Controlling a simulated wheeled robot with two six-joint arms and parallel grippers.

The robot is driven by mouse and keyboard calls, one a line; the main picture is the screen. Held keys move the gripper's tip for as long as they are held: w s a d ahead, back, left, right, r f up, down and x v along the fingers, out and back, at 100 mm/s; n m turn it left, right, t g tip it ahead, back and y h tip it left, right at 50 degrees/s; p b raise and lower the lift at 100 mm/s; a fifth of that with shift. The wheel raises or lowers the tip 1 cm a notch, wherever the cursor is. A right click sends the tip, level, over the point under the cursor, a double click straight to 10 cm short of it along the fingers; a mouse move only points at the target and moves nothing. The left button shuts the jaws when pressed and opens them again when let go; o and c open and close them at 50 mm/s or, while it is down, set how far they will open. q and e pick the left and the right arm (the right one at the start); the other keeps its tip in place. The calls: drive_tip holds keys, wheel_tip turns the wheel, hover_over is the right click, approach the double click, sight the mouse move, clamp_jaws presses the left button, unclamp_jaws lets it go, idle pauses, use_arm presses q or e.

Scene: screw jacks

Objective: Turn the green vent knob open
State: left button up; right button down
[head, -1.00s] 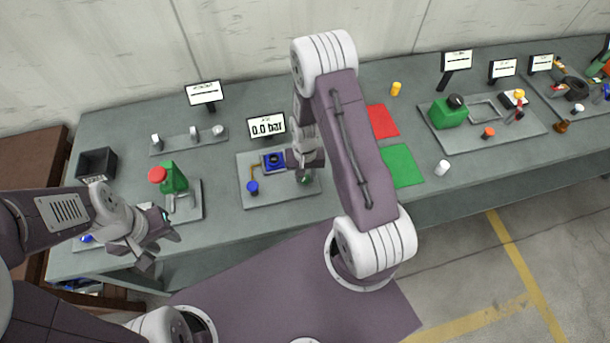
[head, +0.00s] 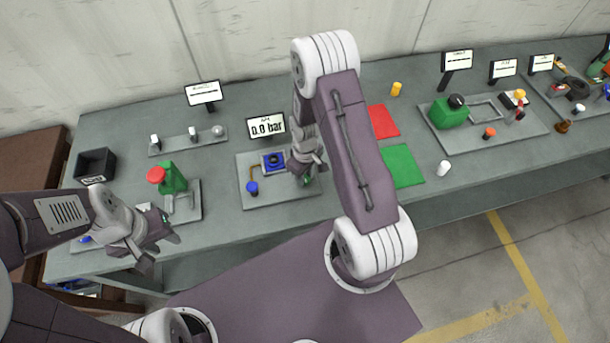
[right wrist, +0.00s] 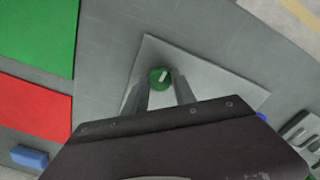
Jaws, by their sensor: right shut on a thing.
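The green vent knob (right wrist: 160,77) is a round green knob with a pale pointer bar, seen in the right wrist view on a grey plate. My right gripper (right wrist: 160,84) is shut on the knob, one finger on each side of it. In the head view my right gripper (head: 306,177) is over the right part of the plate (head: 262,202) and mostly hides the knob. A display (head: 267,126) behind the plate reads 0.0 bar. My left gripper (head: 158,245) is empty near the table's front left edge, its fingers apart.
A blue knob (head: 252,188) and a blue block (head: 273,161) are on the same plate, left of my right gripper. Red (head: 383,121) and green (head: 402,166) mats lie to the right. A green jack (head: 172,178) with a red top stands near my left gripper.

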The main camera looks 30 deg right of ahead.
drive_tip(key=shift+w+n, duration=0.1)
drive_tip(key=shift+n, duration=0.3)
drive_tip(key=c, duration=1)
unclamp_jaws()
wheel_tip(320, 180, up, 9)
drive_tip(key=shift+r+b, duration=0.1)
drive_tip(key=shift+b, duration=0.5)
